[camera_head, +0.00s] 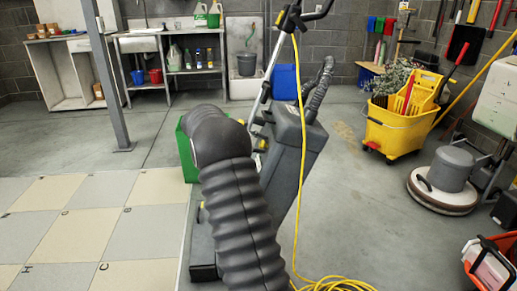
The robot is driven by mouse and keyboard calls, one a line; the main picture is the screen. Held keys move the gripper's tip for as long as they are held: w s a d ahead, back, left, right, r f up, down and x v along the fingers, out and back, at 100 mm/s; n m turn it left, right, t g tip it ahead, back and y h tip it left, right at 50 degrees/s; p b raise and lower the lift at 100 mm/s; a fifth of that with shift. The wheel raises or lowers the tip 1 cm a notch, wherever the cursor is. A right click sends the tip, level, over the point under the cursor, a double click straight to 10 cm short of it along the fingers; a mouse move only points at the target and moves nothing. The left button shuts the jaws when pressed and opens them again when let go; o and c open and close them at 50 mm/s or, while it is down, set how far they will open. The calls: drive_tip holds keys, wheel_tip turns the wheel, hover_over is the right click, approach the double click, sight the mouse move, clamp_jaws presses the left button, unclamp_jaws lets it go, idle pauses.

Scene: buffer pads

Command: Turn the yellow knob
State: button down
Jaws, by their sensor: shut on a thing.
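A dark grey floor machine (300,150) with an upright handle stands at the middle, partly behind a thick ribbed dark arm that I take to be mine. Small yellow parts show on the machine: one (262,145) on its near left side, close to the arm's bend. I cannot tell which of them is the yellow knob, as they are small and partly covered. The arm rises from the bottom and bends away at the top. My gripper is hidden behind it, so its contact with the machine does not show.
A yellow cable (298,180) hangs from the handle and coils on the floor. A green box (186,153) stands behind the arm. A yellow mop bucket (394,130) and a round floor buffer (447,175) stand at right. Pale floor tiles (85,225) lie at left.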

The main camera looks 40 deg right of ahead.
drive_tip(key=m+b, duration=0.3)
drive_tip(key=m, duration=0.1)
drive_tip(key=shift+f, duration=0.25)
drive_tip(key=shift+r+m+b, duration=0.1)
drive_tip(key=shift+m+b, duration=0.8)
drive_tip(key=shift+m, duration=0.4)
drive_tip(key=c, duration=0.8)
unclamp_jaws()
drive_tip(key=v, duration=1.2)
drive_tip(key=shift+s+a, duration=0.1)
drive_tip(key=shift+a, duration=0.05)
